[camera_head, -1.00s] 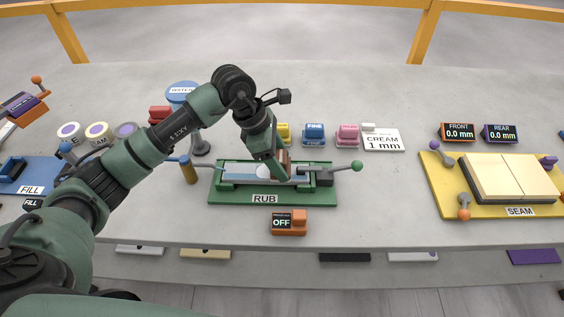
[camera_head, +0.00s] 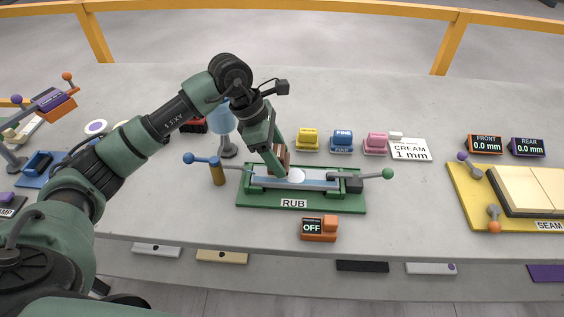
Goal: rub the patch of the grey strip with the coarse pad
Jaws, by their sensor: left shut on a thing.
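My left gripper (camera_head: 276,166) reaches down over the green RUB fixture (camera_head: 262,203) and is shut on a brown pad (camera_head: 284,154), which it partly hides. The grey strip (camera_head: 322,181) lies lengthwise in the fixture. A whitish round patch (camera_head: 297,176) shows on the strip, just right of the gripper. The pad is over the strip's left-middle part; I cannot tell whether it touches. My right gripper is not in view.
Yellow (camera_head: 307,139), blue FINE (camera_head: 341,141) and pink (camera_head: 375,144) blocks stand behind the fixture. An orange box reading OFF (camera_head: 319,228) sits in front. Lever handles with a blue knob (camera_head: 188,158) and a green knob (camera_head: 388,174) flank the fixture.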

